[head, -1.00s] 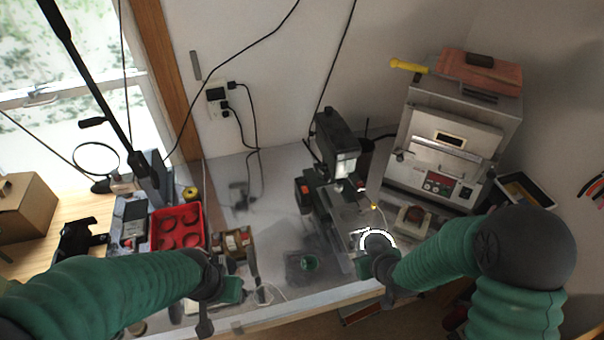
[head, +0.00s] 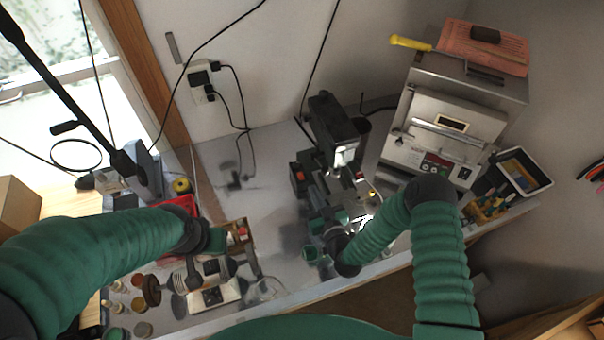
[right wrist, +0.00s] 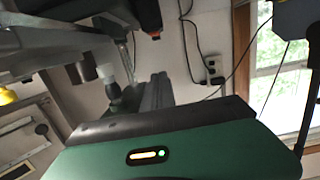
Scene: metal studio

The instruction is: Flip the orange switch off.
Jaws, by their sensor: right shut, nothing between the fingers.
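A small orange-red part (head: 297,173) shows on the dark box at the left of the drill press (head: 334,128) in the head view. It looks like the orange switch, but is too small to tell its position. An orange-red part (right wrist: 155,36) also shows near the top of the right wrist view. My right gripper (head: 318,198) is shut and empty, low beside the press, a little nearer the front than the orange part and apart from it. In the right wrist view its green body and grey fingers (right wrist: 157,86) show. My left gripper (head: 205,270) hangs over the bench's front left; its fingers are unclear.
A furnace-like box (head: 452,130) stands at the right, with a yellow-handled tool (head: 410,43) on top. A red tray (head: 184,203) is partly behind my left arm. Small jars (head: 138,303) stand front left. Clear bench (head: 260,160) lies left of the press.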

